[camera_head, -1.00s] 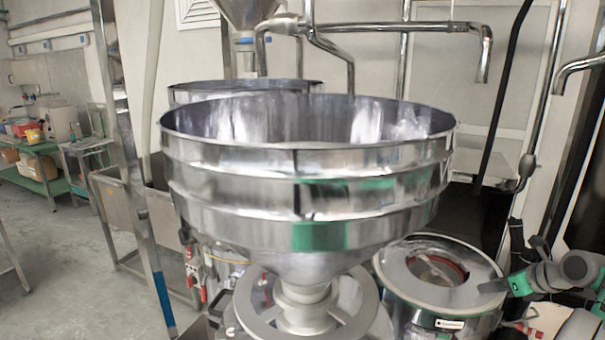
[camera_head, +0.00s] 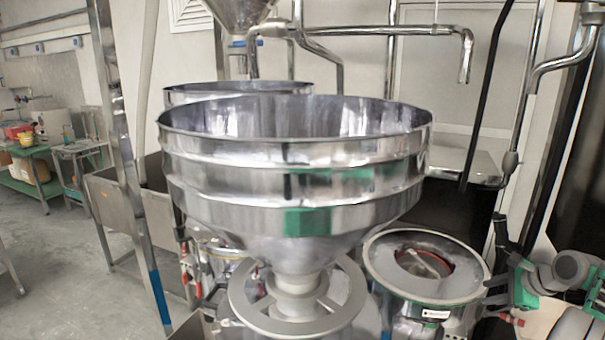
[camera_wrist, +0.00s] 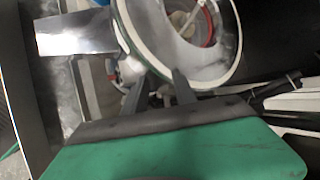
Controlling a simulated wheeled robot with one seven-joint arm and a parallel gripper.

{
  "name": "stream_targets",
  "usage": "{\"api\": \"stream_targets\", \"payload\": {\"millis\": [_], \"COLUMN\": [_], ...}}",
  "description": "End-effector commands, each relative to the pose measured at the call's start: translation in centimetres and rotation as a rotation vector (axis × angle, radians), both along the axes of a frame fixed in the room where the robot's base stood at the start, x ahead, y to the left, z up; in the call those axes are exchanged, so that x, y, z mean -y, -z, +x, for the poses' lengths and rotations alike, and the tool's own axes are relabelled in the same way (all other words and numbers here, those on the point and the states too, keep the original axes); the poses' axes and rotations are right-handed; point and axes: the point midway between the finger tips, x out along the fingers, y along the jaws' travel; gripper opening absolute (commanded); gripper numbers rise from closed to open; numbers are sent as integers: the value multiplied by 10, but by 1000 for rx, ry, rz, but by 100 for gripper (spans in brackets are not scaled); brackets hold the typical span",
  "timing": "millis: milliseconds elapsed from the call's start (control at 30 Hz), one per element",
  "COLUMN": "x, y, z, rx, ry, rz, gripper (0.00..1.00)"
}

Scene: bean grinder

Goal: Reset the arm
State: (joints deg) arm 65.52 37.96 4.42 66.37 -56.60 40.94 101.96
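My arm comes in at the lower right of the head view. My gripper (camera_head: 492,290), with a green body, points left beside the round metal drum (camera_head: 458,290). In the wrist view my gripper (camera_wrist: 158,88) shows two dark fingers set apart with nothing between them. The drum's pale rim (camera_wrist: 217,76) lies beyond the fingertips. From these views I cannot tell the exact gap between the fingers and the drum.
A large steel hopper (camera_head: 295,170) stands in the middle on a ringed base (camera_head: 245,308). Another hopper (camera_head: 185,97) is behind it. Metal pipes (camera_head: 390,32) run along the wall. A post (camera_head: 127,170) stands left. Open floor (camera_head: 60,270) lies at the far left.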

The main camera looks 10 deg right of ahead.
Motion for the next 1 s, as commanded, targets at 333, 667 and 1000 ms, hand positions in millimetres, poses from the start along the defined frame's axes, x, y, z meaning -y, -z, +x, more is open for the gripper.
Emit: {"api": "stream_targets", "payload": {"millis": [333, 667, 1000], "x": [-31, -225, -401], "y": [140, 116, 11], "z": [-102, -199, -165], "rx": [-231, -477, -260], "ry": [-661, -1281, -1629], "rz": [-348, -463, -999], "gripper": [33, 33, 33]}}
